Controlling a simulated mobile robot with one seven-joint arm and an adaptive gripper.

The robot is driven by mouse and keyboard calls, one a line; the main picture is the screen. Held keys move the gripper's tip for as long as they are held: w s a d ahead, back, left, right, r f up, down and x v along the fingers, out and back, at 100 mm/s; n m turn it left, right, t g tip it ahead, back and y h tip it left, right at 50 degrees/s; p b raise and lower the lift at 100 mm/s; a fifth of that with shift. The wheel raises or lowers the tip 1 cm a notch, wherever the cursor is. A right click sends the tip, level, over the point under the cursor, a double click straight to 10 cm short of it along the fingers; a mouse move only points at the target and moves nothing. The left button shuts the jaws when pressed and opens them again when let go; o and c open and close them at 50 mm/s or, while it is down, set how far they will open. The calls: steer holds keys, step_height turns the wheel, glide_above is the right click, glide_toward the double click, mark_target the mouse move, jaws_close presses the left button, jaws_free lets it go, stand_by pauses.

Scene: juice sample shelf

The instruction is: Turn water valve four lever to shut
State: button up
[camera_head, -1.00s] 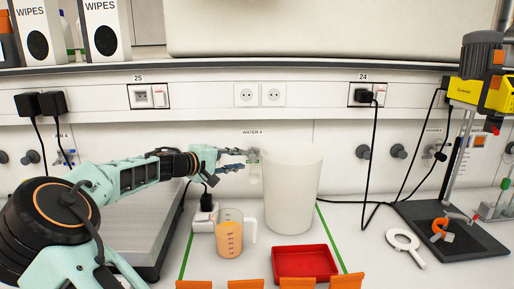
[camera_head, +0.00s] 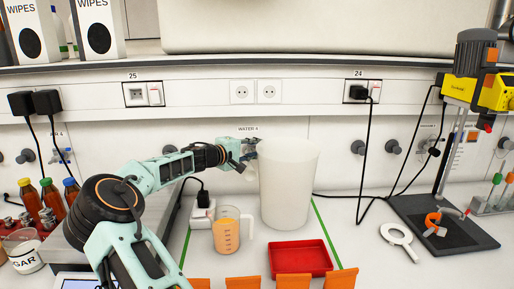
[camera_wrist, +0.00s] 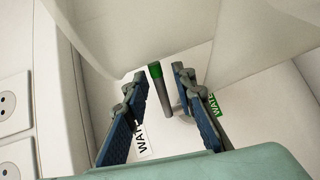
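The water four valve lever, a grey rod with a green end (camera_wrist: 156,71), shows in the wrist view between my two blue-padded fingers. A gap shows on each side of it. My gripper (camera_wrist: 159,76) is open around the lever. In the head view my gripper (camera_head: 252,150) is at the wall just below the WATER 4 label (camera_head: 248,128), beside a tall white container (camera_head: 289,190). The valve is hidden there by my gripper and the container. In the wrist view a white label (camera_wrist: 143,140) and a green label (camera_wrist: 219,104) lie near the lever.
The white container also fills the top of the wrist view (camera_wrist: 240,35), very close to my fingers. An orange-filled jug (camera_head: 226,232) and a red tray (camera_head: 299,257) stand in front. A black plug block (camera_head: 203,198) is below my wrist. Bottles (camera_head: 48,195) stand left.

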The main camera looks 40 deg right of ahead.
steer(key=shift+d, duration=0.2)
jaws_close()
stand_by(0.3)
